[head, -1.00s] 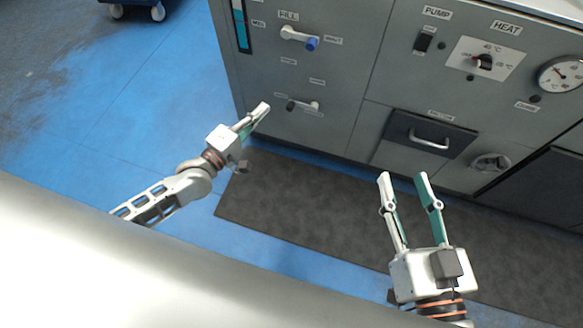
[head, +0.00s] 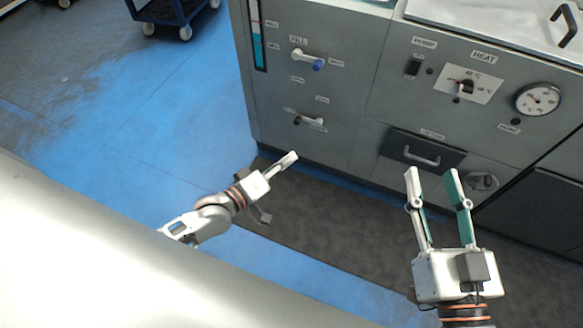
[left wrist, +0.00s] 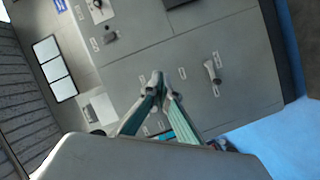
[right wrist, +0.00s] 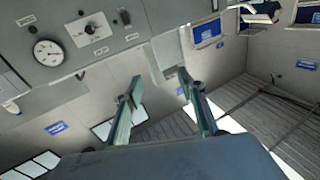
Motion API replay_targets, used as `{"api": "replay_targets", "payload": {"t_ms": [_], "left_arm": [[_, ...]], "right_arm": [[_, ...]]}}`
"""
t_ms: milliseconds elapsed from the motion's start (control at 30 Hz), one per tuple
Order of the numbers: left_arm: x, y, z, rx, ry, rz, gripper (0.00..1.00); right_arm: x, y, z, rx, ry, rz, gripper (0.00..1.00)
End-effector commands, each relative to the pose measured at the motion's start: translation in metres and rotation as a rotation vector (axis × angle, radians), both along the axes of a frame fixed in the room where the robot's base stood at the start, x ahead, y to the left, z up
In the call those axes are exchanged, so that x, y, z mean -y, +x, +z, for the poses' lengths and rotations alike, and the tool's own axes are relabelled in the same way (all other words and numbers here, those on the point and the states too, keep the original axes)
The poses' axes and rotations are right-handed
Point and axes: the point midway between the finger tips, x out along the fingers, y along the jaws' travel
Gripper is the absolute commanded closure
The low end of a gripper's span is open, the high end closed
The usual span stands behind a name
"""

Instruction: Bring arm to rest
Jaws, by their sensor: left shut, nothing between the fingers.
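My left gripper (head: 290,158) is shut and empty. In the head view it points up and to the right, above the dark floor mat and apart from the grey cabinet (head: 345,95). In the left wrist view its fingertips (left wrist: 160,80) meet in front of the cabinet face. My right gripper (head: 433,175) is open and empty in the head view, its two fingers spread and pointing at the cabinet. The right wrist view also shows its fingers (right wrist: 163,92) apart with nothing between them.
The cabinet carries a blue-tipped lever (head: 308,60), a lower lever (head: 311,121), a heat knob (head: 464,87), a round gauge (head: 538,99) and a dark drawer with a handle (head: 421,157). A dark mat (head: 310,215) lies before it. A blue cart (head: 175,12) stands far back. Blue floor at left is clear.

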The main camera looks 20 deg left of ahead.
Motion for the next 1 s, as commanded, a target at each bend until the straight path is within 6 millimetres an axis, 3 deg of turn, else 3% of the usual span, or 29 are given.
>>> {"api": "replay_targets", "payload": {"t_ms": [800, 933, 1000], "left_arm": [[0.003, -0.008, 0.001, 0.004, 0.048, -0.007, 1.00], [0.008, -0.024, 0.008, 0.014, 0.144, -0.022, 1.00], [0.012, -0.042, 0.013, 0.023, 0.256, -0.038, 1.00]], "right_arm": [[0.000, 0.000, 0.005, 0.005, -0.003, -0.001, 0.60], [0.002, 0.001, -0.014, -0.037, -0.046, -0.005, 0.60], [0.006, 0.000, -0.038, -0.088, -0.091, -0.011, 0.60]]}}
